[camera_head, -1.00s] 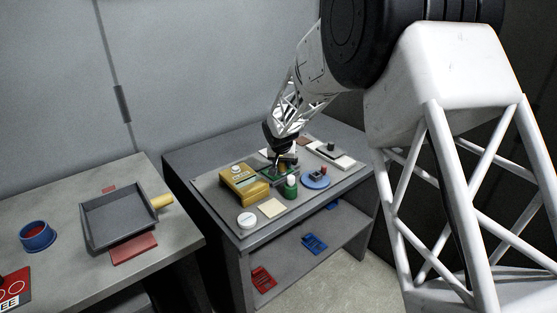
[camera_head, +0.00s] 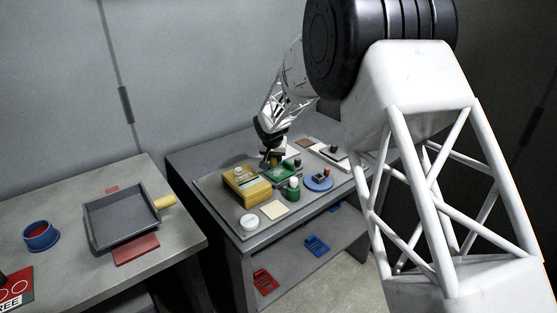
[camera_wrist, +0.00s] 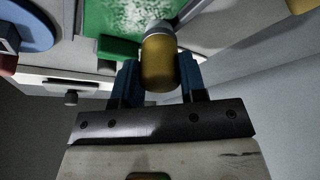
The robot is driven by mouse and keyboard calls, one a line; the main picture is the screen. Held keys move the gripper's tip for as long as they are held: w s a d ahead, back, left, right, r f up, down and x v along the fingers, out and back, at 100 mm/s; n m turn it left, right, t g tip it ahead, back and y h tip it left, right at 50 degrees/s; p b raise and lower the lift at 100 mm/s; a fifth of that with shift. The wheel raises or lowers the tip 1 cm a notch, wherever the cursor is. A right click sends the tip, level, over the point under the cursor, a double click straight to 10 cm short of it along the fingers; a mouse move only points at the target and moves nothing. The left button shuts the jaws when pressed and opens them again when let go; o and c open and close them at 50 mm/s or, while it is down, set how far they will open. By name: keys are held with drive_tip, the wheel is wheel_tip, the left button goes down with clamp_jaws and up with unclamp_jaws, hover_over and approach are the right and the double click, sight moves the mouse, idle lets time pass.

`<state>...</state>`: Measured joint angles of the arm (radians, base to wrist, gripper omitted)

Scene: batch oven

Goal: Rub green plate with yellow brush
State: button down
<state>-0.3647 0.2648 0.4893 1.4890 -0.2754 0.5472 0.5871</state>
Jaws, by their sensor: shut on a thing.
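The green plate (camera_head: 286,176) lies on the grey mat of the right-hand table, between the yellow box and the blue disc. It also shows in the wrist view (camera_wrist: 98,18), with a white speckled patch on its face. My gripper (camera_wrist: 159,76) has its blue fingers shut on the yellow brush (camera_wrist: 158,64), gripping its cylindrical handle. A grey collar shows at the handle's far end, close to the plate. The brush tip is hard to make out, so I cannot tell whether it touches. In the head view my gripper (camera_head: 271,158) is at the plate's far left edge.
A grey pan (camera_head: 120,224) and a blue bowl (camera_head: 41,238) stand on the left table, apart from the work.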

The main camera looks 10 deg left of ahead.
drive_tip(key=shift+w+a, duration=0.3)
drive_tip(key=shift+a, duration=0.05)
drive_tip(key=shift+r, duration=3.9)
drive_tip(key=shift+s, duration=0.1)
drive_tip(key=shift+s+a, duration=0.45)
drive_tip(key=shift+s, duration=0.35)
drive_tip(key=shift+f, duration=0.1)
